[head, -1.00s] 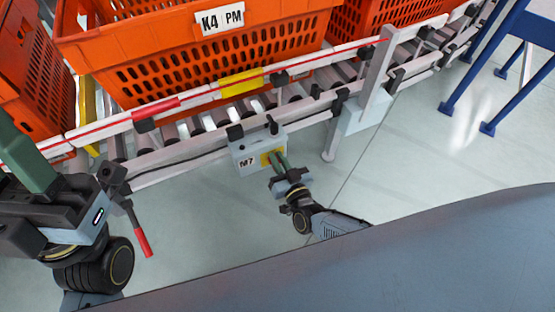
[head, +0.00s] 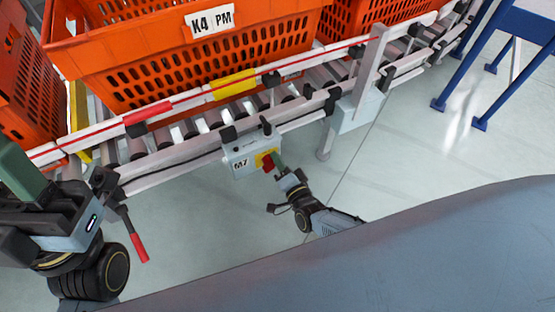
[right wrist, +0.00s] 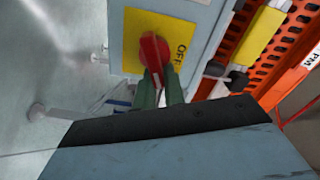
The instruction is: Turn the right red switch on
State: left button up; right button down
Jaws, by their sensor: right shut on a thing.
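The red switch (head: 268,163) sits on a yellow plate on the grey box marked M7 (head: 240,158), below the conveyor rail. The right wrist view shows its red handle (right wrist: 152,56) in front of the yellow plate (right wrist: 160,32), beside the word OFF. My right gripper (head: 278,163) is at the switch, its green fingers (right wrist: 160,88) shut on the handle, whose lower end they partly hide. My left gripper (head: 22,168) is at the left edge, away from the box; its fingertips are not clear.
Orange totes, one labelled K4 PM (head: 211,20), stand on the roller conveyor (head: 170,135). A grey post (head: 368,70) stands right of the box. Blue legs (head: 505,60) are at the right; the floor between is clear.

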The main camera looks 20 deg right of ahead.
jog(key=m, duration=0.2)
jog(key=f+m, duration=0.1)
jog(key=m, duration=0.1)
jog(key=shift+s+a+f+m, duration=0.1)
jog(key=shift+f+m, duration=0.05)
jog(key=shift+m, duration=0.25)
dwell(0.4)
jog(key=c, duration=1.5)
grip_release()
